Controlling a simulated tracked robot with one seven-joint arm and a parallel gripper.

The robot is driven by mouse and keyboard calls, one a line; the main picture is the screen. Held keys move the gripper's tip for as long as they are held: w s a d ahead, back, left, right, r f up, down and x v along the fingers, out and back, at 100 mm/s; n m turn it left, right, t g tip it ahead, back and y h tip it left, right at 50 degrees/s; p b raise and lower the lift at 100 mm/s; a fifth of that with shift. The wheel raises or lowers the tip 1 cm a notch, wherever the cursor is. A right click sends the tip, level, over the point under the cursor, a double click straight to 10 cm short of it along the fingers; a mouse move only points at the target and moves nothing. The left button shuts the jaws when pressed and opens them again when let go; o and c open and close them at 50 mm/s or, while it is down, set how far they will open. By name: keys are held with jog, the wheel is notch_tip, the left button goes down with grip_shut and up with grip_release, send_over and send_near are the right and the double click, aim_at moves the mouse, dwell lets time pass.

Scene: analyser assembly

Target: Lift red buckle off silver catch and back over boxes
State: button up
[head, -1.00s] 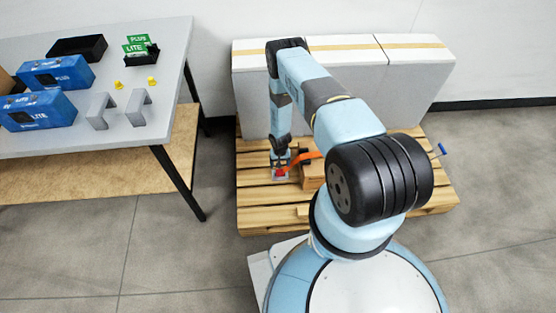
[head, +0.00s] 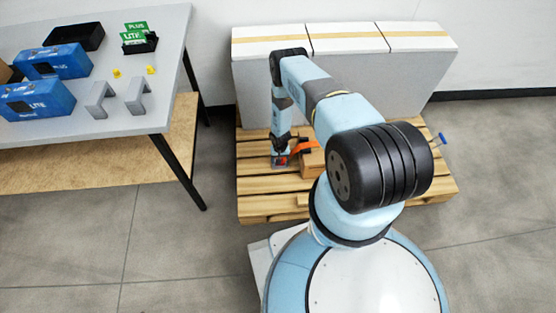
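My gripper (head: 281,161) points down over the left part of the wooden pallet, in front of the white boxes (head: 262,88). A small red piece, seemingly the red buckle (head: 282,161), shows at the fingertips. It is too small to tell whether the fingers are shut on it or only around it. An orange strap (head: 303,146) runs just right of the gripper, by a brown block. I cannot make out the silver catch. My arm hides part of the boxes and the pallet's right side.
The wooden pallet (head: 262,204) carries the row of boxes at its back and a brown block (head: 313,161). A blue-handled piece (head: 441,138) sticks out at right. A grey table (head: 120,60) with blue boxes stands left. Floor between table and pallet is clear.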

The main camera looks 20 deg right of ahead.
jog(key=c, duration=0.9)
jog(key=shift+c, duration=0.6)
jog(key=shift+r, duration=1.6)
